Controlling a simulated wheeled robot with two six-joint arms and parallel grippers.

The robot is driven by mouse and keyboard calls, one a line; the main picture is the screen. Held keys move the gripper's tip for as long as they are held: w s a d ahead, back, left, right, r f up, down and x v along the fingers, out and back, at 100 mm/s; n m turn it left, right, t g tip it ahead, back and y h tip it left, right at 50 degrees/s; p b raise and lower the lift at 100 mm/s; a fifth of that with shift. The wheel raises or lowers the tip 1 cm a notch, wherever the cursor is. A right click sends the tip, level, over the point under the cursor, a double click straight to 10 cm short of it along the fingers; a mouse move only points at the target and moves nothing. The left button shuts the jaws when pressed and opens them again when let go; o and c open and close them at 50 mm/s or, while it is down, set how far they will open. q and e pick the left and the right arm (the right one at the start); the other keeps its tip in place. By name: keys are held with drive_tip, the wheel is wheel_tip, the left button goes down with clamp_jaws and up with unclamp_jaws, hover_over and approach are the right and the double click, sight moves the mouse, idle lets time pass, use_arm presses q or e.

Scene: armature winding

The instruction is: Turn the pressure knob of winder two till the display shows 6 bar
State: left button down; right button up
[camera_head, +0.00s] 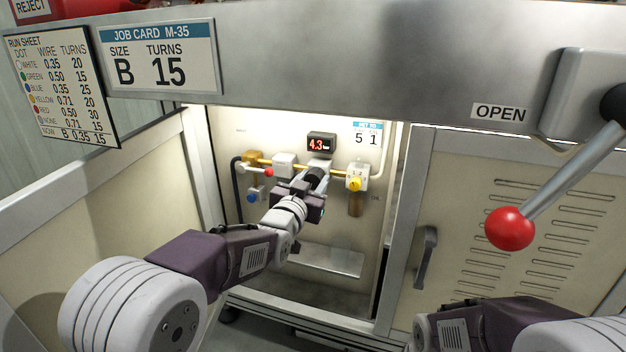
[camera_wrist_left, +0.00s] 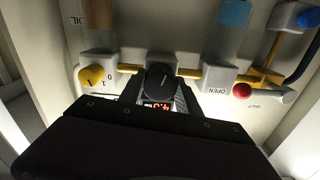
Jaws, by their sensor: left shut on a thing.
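The pressure display (camera_head: 321,145) is a small dark box inside the open cabinet, and its red digits read 4.3 bar. It also shows upside down in the left wrist view (camera_wrist_left: 157,106), partly hidden by my gripper. The black pressure knob (camera_wrist_left: 160,80) has a pale pointer line and sits on the regulator in the pipe line below the display. My left gripper (camera_head: 316,180) reaches into the cabinet and is shut on this knob. In the head view the gripper hides much of the knob. My right gripper is out of the head view; only part of that arm shows.
A yellow knob (camera_head: 355,184) sits right of the regulator. A red-ended lever (camera_head: 268,172) and a blue part (camera_head: 252,197) are on the left. A small card (camera_head: 367,134) shows 5 and 1. The cabinet's frame surrounds my arm. A large red-balled lever (camera_head: 510,228) is at right.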

use_arm(q)
drive_tip(key=m+p, duration=0.1)
drive_tip(key=m, duration=0.4)
drive_tip(key=shift+m, duration=2.3)
drive_tip(key=shift+p, duration=0.3)
drive_tip(key=shift+f, duration=0.1)
drive_tip(key=c, duration=0.9)
unclamp_jaws()
drive_tip(key=shift+o, duration=0.2)
drive_tip(key=shift+s, duration=0.1)
